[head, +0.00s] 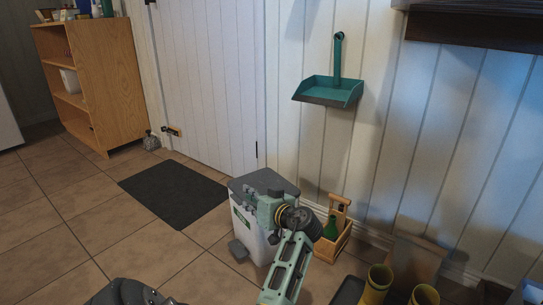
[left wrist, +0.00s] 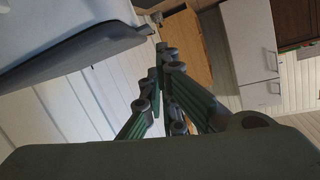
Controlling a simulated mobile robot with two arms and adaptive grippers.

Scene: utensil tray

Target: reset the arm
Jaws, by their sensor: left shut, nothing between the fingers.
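My left arm reaches in from the bottom of the head view. Its gripper (head: 266,205) is in front of the white bin with a grey lid (head: 262,180) and covers part of it. In the left wrist view the gripper's fingers (left wrist: 164,52) are together and empty. The bin's grey lid (left wrist: 80,58) shows close by at the upper left of that view. I cannot tell whether the gripper touches the bin. My right gripper is not in view.
A wooden caddy with a green bottle (head: 331,229) stands right of the bin. Yellow boots (head: 377,284) are at the lower right. A dark mat (head: 174,194) lies on the tiled floor. A teal dustpan (head: 330,88) hangs on the wall. A wooden shelf (head: 108,88) stands at the left.

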